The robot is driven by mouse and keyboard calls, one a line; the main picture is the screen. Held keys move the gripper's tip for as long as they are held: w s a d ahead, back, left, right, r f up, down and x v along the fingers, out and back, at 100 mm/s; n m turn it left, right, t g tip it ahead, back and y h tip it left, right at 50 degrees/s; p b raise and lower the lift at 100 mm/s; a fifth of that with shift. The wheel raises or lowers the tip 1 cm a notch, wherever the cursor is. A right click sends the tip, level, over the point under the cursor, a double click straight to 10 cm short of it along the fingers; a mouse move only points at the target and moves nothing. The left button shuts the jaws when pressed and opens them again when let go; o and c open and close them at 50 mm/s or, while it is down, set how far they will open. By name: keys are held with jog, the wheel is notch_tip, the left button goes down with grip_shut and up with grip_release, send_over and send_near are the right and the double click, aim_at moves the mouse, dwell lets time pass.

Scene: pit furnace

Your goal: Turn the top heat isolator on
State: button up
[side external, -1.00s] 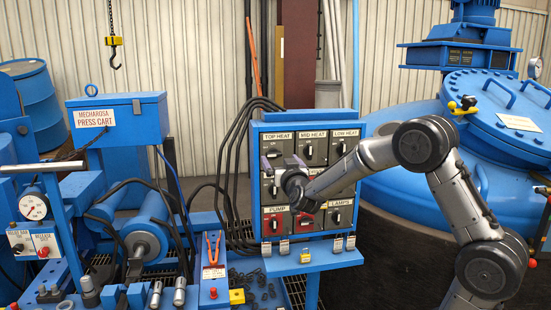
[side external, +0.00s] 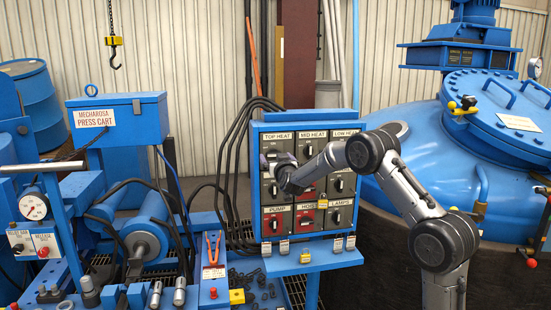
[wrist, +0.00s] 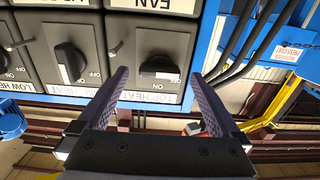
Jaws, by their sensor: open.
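The blue control panel (side external: 343,126) carries rows of labelled rotary isolators. The one under the TOP HEAT label (side external: 278,135) is at its upper left, mostly hidden by my gripper (side external: 272,162) in the side view. In the wrist view, where the labels read upside down, the black top heat knob (wrist: 158,67) lies crosswise with ON and OFF marks by it. My gripper (wrist: 160,76) is open, with a fingertip to either side of the knob and gaps between. I cannot tell how deep the fingertips reach.
The mid heat isolator (wrist: 69,62) sits beside the top heat one, and the FAN isolator label (wrist: 153,5) is at the wrist view's top edge. Black cables (side external: 238,130) run down left of the panel. A blue vessel (side external: 425,175) stands to the right.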

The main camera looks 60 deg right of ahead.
jog(key=shift+w+d, duration=0.4)
jog(key=c, duration=1.4)
